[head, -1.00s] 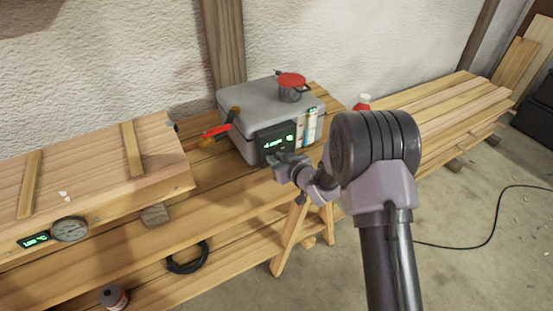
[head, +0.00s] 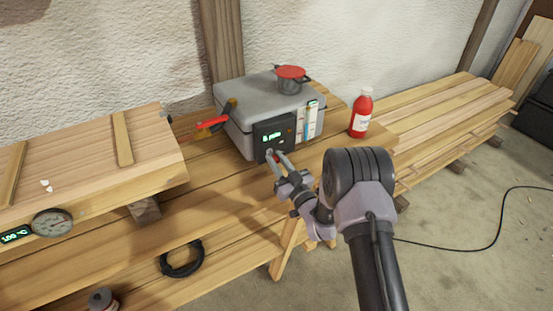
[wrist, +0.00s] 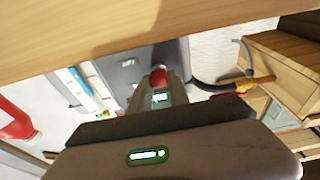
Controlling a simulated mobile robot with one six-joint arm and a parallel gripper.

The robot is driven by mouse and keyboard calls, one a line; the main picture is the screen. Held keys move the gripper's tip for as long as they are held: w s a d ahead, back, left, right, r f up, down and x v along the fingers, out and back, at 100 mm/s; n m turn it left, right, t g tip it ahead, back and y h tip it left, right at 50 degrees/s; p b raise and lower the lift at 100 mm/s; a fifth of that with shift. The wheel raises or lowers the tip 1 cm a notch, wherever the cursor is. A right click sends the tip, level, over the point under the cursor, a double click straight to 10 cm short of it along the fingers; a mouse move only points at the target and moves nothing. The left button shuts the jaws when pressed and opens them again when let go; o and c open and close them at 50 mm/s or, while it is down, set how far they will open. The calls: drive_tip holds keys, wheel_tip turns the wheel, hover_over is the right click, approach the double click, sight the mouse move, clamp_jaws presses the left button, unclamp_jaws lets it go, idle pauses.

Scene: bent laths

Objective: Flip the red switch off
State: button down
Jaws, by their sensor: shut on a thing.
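The red switch (head: 277,157) is a small red piece at the bottom of the dark control panel (head: 262,148) on the front of the grey steam box (head: 232,115). My gripper (head: 275,156) has its two fingers on either side of the red piece and is shut on it. The fingers partly hide the switch, so its on or off position cannot be told. In the wrist view the red switch (wrist: 158,76) shows between the fingers, close to a small green display (wrist: 160,97). The panel's green display (head: 271,136) is lit.
A red-lidded pot (head: 291,82) stands on the box. A long wooden chest (head: 90,160) with a dial lies left.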

drive_tip(key=shift+f+t+y, duration=0.4)
drive_tip(key=shift+t+y, duration=0.2)
drive_tip(key=shift+t, duration=0.2)
drive_tip(key=c, duration=1.2)
unclamp_jaws()
drive_tip(key=shift+c, duration=0.2)
drive_tip(key=p+v, duration=1.3)
drive_tip(key=v, duration=0.4)
drive_tip(key=shift+s, duration=0.15)
